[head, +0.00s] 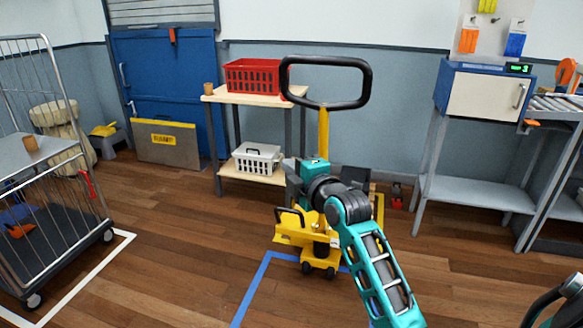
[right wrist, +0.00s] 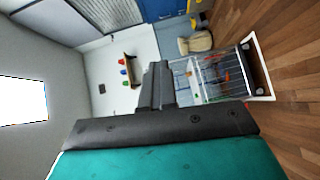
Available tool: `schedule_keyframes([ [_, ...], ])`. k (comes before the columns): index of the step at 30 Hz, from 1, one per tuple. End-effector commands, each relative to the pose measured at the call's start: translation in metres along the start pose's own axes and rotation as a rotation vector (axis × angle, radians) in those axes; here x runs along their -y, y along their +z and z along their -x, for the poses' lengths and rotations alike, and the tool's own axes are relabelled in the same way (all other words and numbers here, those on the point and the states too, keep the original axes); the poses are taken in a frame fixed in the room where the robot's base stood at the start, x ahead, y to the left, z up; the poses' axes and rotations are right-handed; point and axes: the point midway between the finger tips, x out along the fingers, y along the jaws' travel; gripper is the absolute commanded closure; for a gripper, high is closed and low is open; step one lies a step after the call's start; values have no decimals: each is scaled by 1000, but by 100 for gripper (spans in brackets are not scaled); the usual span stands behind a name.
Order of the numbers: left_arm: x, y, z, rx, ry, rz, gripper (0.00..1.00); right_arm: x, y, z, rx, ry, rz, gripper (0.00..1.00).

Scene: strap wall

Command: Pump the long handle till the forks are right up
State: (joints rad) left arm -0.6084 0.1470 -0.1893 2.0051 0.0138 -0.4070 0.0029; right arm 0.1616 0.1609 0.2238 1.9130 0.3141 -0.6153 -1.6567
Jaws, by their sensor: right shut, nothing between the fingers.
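A yellow lift truck (head: 295,232) with small black wheels stands on the wood floor in the middle of the head view. Its long yellow handle (head: 323,135) stands nearly upright and ends in a black loop grip (head: 284,82). The forks cannot be made out clearly; my right arm covers much of the truck. My right gripper (head: 291,186) is beside the lower part of the handle, left of it in the picture, and not on the loop. In the right wrist view its dark fingers (right wrist: 157,85) are together with nothing between them. My left gripper is not in view.
Blue tape (head: 252,285) marks the floor by the truck. A shelf (head: 250,98) with a red crate (head: 255,76) and a white basket (head: 257,158) stands behind. A wire cage trolley (head: 60,200) is left, a workbench (head: 475,188) right. Floor between trolley and truck is clear.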

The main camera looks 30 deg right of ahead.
Motion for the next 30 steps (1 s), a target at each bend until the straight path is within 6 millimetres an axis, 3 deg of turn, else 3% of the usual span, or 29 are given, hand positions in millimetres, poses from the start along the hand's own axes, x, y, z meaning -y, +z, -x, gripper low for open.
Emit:
schedule_keyframes([
  [4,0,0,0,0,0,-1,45,0,0,0,0,0,0,99],
  [21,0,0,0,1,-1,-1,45,0,0,0,0,0,0,45],
  [30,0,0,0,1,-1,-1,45,0,0,3,0,-1,1,45],
])
